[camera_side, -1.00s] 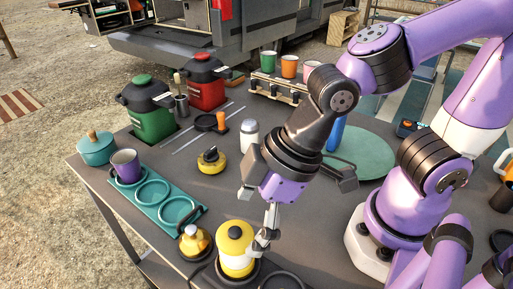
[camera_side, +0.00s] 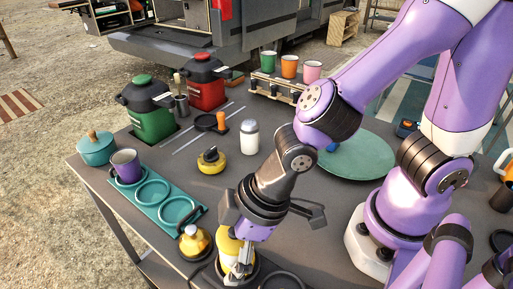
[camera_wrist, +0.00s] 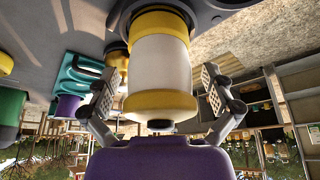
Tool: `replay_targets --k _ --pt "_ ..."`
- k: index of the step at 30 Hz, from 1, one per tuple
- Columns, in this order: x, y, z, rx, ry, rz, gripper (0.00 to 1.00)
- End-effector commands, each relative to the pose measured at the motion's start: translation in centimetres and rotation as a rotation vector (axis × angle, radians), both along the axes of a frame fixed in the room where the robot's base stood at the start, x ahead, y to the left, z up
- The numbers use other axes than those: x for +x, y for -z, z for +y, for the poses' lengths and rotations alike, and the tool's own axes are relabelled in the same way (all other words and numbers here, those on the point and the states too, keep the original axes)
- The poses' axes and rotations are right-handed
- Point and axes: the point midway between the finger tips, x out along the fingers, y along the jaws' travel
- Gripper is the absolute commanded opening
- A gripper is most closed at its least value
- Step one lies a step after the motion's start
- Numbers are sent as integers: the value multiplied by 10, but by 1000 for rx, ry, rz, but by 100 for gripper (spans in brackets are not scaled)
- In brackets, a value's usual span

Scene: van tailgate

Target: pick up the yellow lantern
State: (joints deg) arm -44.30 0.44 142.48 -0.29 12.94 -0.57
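The yellow lantern (camera_wrist: 160,62), with a white middle and yellow bands at both ends, lies between my gripper's fingers in the wrist view. In the side view the lantern (camera_side: 228,247) stands at the table's near edge, partly hidden by my gripper (camera_side: 239,262). In the wrist view my gripper (camera_wrist: 157,85) is open, one finger on each side of the lantern. A gap shows between each finger and the lantern's wall.
A small yellow pot-like item (camera_side: 195,242) stands close to the left of the lantern. A teal tray (camera_side: 165,203) with round wells lies behind it. A black ring-shaped item (camera_side: 283,281) lies to the right. A white-bodied shaker (camera_side: 250,138) stands farther back.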

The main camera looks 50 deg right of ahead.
Motion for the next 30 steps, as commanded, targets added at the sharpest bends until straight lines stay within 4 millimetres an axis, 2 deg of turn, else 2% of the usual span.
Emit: replay_targets --k 1,2,3,4,14,17,20,27,30 --pt "0 0 0 0 0 0 63" --pt "0 0 0 0 0 0 48" --pt "0 0 0 0 0 0 28" --pt "0 0 0 0 0 0 17" --pt "-1 0 -1 -3 0 3 16" --pt "0 -6 0 0 0 0 16" --pt "1 -21 0 4 0 -4 16" --pt "1 -74 1 5 0 -5 16" --pt "2 -90 0 3 7 -4 16"
